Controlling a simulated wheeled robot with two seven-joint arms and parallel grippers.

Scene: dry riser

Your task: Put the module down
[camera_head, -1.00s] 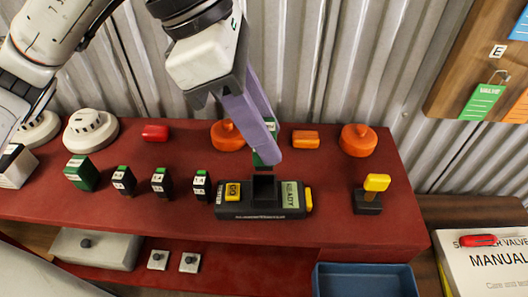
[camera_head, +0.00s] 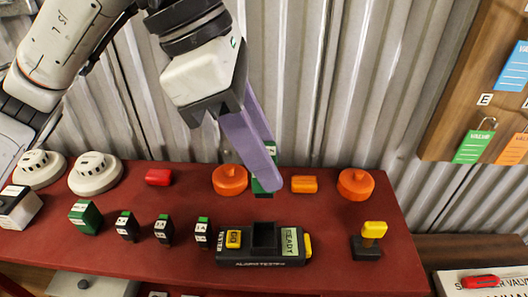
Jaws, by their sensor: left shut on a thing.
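My left gripper (camera_head: 262,183) has purple fingers and comes down from the upper left. It is shut on a green and dark module (camera_head: 258,187), held behind the alarm tester and mostly hidden by the fingers. Whether the module touches the red bench top cannot be told. The black alarm tester (camera_head: 262,259) lies in front with an empty-looking socket, a yellow button on each side and a display reading READY. Several similar modules stand in a row to its left, among them a dark one with a green top (camera_head: 202,233). My right gripper is not in view.
The red bench (camera_head: 340,225) has orange caps (camera_head: 230,180) (camera_head: 356,184), an orange block (camera_head: 304,184) and a red block (camera_head: 158,177) along the back. White detectors (camera_head: 95,174) stand left. A yellow-topped switch (camera_head: 372,230) stands right. A corrugated wall closes the back.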

